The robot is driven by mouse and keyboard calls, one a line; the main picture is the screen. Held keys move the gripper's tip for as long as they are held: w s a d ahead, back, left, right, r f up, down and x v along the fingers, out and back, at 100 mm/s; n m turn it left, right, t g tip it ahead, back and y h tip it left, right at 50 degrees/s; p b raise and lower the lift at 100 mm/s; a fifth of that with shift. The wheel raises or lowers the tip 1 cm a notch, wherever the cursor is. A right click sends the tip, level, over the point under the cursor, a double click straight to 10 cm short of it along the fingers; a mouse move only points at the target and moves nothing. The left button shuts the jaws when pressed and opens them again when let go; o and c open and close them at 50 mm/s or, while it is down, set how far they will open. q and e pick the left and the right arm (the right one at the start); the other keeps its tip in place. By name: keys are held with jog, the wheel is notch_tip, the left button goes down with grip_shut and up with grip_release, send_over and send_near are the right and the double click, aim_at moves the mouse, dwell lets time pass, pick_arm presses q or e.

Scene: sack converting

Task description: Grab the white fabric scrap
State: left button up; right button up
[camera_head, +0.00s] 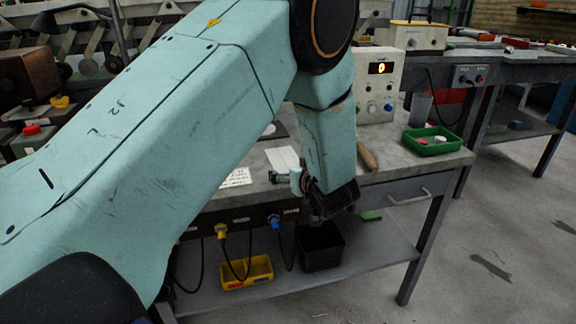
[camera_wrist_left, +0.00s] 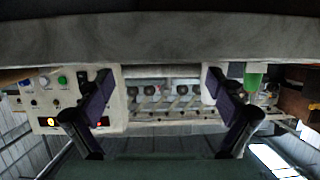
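A plain white flat piece (camera_head: 283,158) lies on the grey workbench (camera_head: 400,165), just behind my left gripper; I cannot tell whether it is fabric or paper. A second white sheet (camera_head: 236,178) with dark print lies to its left, partly hidden by my arm. My left gripper (camera_head: 322,200) hangs at the bench's front edge, seen small and dark. In the left wrist view its two fingers stand wide apart with nothing between them (camera_wrist_left: 160,84). No white scrap shows clearly in the wrist view. My right gripper is in neither view.
A control box (camera_head: 379,85) with a lit display stands on the bench behind a brown handle (camera_head: 367,157). A green tray (camera_head: 432,141) with small pieces is at the right. A black bin (camera_head: 320,247) and yellow tray (camera_head: 247,272) sit on the lower shelf.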

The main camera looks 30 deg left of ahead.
pick_arm(q)
jog(key=shift+a, duration=0.1)
jog(key=c, duration=0.4)
jog(key=shift+c, duration=1.1)
